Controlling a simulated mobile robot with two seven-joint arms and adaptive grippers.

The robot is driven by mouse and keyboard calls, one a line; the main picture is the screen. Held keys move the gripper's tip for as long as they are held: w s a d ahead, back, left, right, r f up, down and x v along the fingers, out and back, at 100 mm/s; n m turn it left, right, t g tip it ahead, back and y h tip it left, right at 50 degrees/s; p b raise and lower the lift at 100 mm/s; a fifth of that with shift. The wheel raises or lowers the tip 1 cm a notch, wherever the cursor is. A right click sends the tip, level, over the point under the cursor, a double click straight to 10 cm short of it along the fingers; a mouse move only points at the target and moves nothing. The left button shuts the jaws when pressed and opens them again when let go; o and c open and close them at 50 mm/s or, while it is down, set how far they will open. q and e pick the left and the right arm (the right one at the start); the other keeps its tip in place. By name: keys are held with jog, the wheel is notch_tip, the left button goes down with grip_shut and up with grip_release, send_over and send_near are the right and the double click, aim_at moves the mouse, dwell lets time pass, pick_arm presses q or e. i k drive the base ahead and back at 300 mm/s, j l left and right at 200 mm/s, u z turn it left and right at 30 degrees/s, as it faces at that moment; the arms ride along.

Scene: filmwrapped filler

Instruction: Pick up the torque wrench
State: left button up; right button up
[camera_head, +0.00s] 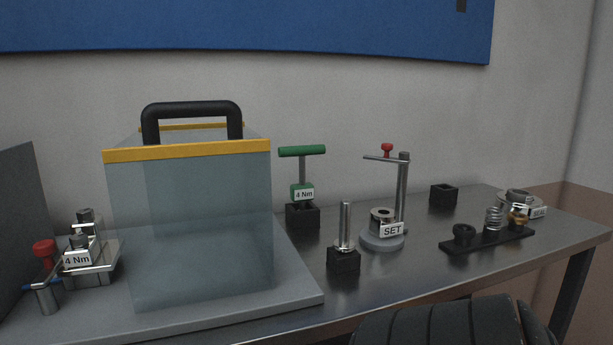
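The torque wrench (302,167) appears to be the T-shaped tool with a green crossbar handle, a steel shaft and a green lower body carrying a "4 Nm" label. It stands upright in a black block holder (302,217) on the metal bench, just right of the clear box. Its lower end is hidden in the holder. Neither gripper's fingers show in the head view, and nothing touches the wrench.
A clear box (200,235) with yellow edging and black handle stands left on a grey board (300,295). A steel pin in a black block (343,261) and a "SET" stand (382,242) are to the right. Labelled metal fittings (91,266) sit far left.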

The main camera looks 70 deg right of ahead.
aim_at(301, 193)
jog(key=k+l, duration=0.3)
jog(key=l, duration=0.2)
jog(key=k+l+u, duration=0.15)
jog(key=k+l, duration=0.2)
jog(key=l, duration=0.15)
